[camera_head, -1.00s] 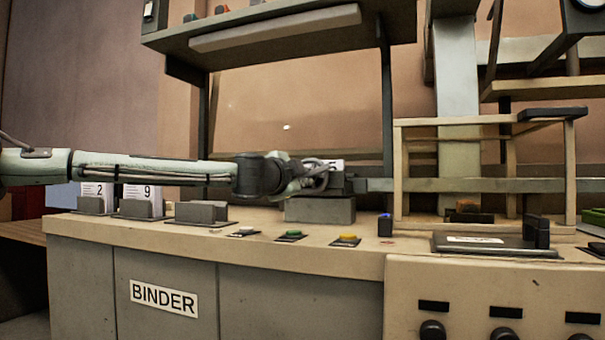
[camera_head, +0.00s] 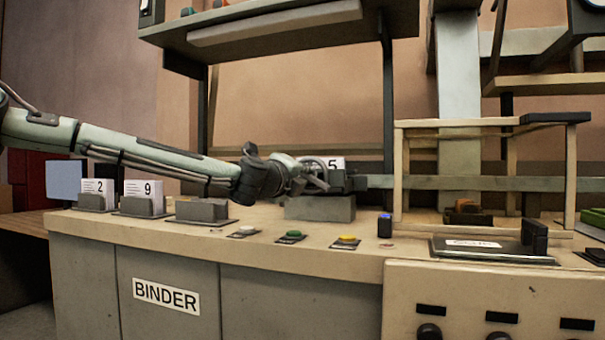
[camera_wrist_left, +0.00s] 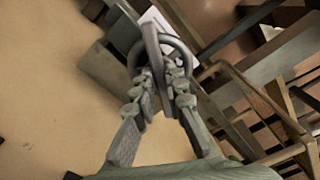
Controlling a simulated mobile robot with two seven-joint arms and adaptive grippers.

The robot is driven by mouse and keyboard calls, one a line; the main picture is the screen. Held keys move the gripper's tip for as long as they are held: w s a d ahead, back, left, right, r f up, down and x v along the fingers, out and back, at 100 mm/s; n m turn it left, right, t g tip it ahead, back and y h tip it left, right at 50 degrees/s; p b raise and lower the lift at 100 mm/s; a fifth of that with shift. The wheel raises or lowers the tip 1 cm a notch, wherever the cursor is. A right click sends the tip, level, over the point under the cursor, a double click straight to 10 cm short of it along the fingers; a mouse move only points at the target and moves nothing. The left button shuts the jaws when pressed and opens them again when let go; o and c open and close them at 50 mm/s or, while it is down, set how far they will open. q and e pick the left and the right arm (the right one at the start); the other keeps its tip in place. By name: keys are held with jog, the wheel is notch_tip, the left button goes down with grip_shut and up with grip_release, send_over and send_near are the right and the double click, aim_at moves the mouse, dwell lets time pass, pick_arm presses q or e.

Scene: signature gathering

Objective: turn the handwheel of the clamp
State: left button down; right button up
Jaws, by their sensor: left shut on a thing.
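The clamp's grey block (camera_head: 320,208) sits on the bench, with a white card marked 5 (camera_head: 337,162) behind my gripper. My left gripper (camera_head: 330,177) is at the clamp, just above the block. In the left wrist view the handwheel shows as a dark curved rim (camera_wrist_left: 186,52), and my left gripper (camera_wrist_left: 162,62) is shut on it. The fingers and the gripper's own body hide much of the wheel in the head view. My right gripper is not in view.
Grey holders with cards 2 (camera_head: 98,187) and 9 (camera_head: 146,189) stand to the left, beside an empty grey holder (camera_head: 202,210). White, green (camera_head: 290,235) and yellow (camera_head: 346,241) buttons lie in front. A wooden frame (camera_head: 399,180) stands to the right.

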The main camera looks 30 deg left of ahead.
pick_arm(q)
jog(key=shift+m, duration=1.2)
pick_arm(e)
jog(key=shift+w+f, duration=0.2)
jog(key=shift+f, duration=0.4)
pick_arm(q)
jog(key=c, duration=1.6)
grip_release()
jog(key=shift+o, duration=0.2)
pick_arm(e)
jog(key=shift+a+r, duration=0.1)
pick_arm(q)
jog(key=v, duration=1.2)
